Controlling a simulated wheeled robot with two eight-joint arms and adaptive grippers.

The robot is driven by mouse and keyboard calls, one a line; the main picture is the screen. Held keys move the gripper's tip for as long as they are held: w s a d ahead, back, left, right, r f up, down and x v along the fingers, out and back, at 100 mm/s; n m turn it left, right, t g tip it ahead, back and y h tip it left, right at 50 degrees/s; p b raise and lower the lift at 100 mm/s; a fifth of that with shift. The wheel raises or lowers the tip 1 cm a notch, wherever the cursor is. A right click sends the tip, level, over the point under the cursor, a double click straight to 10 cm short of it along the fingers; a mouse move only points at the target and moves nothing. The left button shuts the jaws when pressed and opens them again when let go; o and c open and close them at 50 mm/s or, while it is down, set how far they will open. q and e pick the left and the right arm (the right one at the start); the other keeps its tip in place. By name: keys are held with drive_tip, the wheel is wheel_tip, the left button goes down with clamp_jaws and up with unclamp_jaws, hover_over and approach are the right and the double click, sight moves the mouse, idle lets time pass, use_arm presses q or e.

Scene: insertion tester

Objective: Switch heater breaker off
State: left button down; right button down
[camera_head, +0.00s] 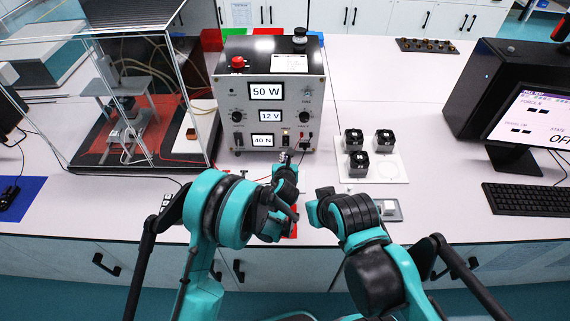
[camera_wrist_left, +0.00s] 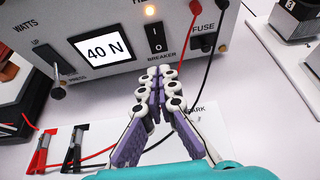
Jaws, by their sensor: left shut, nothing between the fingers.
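The grey power box (camera_head: 270,84) stands at the middle of the bench, with readouts of 50 W, 12 V and 40 N. Its breaker (camera_wrist_left: 156,37) is a black rocker marked I above O, low on the front panel. A small orange light (camera_wrist_left: 150,10) glows above it. My left gripper (camera_wrist_left: 164,72) is shut and empty, its fingertips just below and in front of the breaker; contact cannot be told. In the head view the left gripper (camera_head: 285,158) is at the box's lower right front. My right arm ends near the bench's front edge; its finger state is unclear.
Red and black clips (camera_wrist_left: 58,150) lie on a white sheet below the box, with leads nearby. A glass-walled case (camera_head: 140,95) stands left. A white plate (camera_head: 392,168) with several black blocks stands right, near a monitor (camera_head: 535,125) and keyboard (camera_head: 525,205).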

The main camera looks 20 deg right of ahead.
sight(285, 141)
use_arm(q)
drive_tip(key=x, duration=0.4)
drive_tip(key=shift+w+d+r+b, duration=0.1)
drive_tip(key=shift+w+b, duration=0.3)
drive_tip(key=shift+w, duration=0.05)
drive_tip(key=shift+w+d, duration=0.25)
drive_tip(key=shift+w, duration=0.5)
drive_tip(key=shift+w+f+t+b, duration=0.3)
drive_tip(key=shift+f+b, duration=0.2)
drive_tip(key=shift+b, duration=0.65)
drive_tip(key=shift+r, duration=0.25)
drive_tip(key=shift+r+p, duration=0.35)
drive_tip(key=shift+r, duration=0.5)
